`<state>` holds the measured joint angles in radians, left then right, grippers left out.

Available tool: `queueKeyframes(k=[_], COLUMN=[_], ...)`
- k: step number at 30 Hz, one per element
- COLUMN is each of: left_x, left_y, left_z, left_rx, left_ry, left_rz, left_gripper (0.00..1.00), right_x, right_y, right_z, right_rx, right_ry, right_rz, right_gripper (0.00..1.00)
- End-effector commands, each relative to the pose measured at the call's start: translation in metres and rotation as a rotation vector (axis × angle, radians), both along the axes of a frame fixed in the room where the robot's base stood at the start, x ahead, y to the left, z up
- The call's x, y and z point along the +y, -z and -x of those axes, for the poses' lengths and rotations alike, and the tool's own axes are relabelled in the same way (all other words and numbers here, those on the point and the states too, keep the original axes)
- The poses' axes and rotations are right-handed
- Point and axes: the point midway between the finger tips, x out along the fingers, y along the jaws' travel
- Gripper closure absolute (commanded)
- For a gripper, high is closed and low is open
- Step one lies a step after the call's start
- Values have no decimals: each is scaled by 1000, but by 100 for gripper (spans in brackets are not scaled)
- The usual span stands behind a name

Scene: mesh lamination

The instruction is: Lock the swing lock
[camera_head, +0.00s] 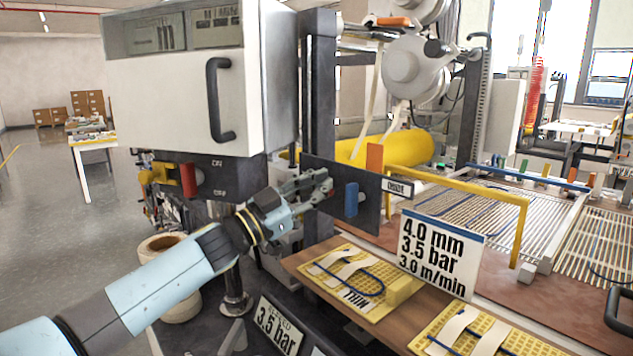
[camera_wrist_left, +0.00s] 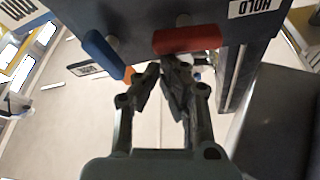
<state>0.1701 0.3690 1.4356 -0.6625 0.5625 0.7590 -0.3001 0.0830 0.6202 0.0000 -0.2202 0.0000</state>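My left gripper (camera_head: 322,184) is beside a dark upright panel (camera_head: 322,176) in the head view. Its fingers (camera_wrist_left: 161,68) are drawn close together at the tips in the left wrist view, with nothing clearly between them. A red bar handle (camera_wrist_left: 187,39) is just beyond the tips; I cannot tell whether they touch. A blue handle (camera_wrist_left: 103,53) and an orange piece (camera_wrist_left: 128,75) are to its left. The blue handle (camera_head: 351,199) and an orange block (camera_head: 374,158) also show in the head view. No part is labelled as the swing lock. My right gripper is out of view.
A white cabinet (camera_head: 182,100) with a red ON/OFF lever (camera_head: 188,180) stands left. Below right are yellow sample plates (camera_head: 345,275) and a white sign (camera_head: 440,250). A yellow rail (camera_head: 455,185) borders the slatted bed. Open floor lies far left.

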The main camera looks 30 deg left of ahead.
Motion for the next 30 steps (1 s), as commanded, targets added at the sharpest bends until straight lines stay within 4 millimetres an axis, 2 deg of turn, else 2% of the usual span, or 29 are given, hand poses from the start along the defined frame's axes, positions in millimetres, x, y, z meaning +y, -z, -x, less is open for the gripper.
queueKeyframes(k=[30], left_x=[-3], left_y=[14], left_z=[1], left_rx=[-124], left_ry=[-1], left_rz=[-364], left_gripper=[100], right_x=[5], right_y=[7], right_z=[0], right_rx=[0], right_ry=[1], right_rz=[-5], right_gripper=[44])
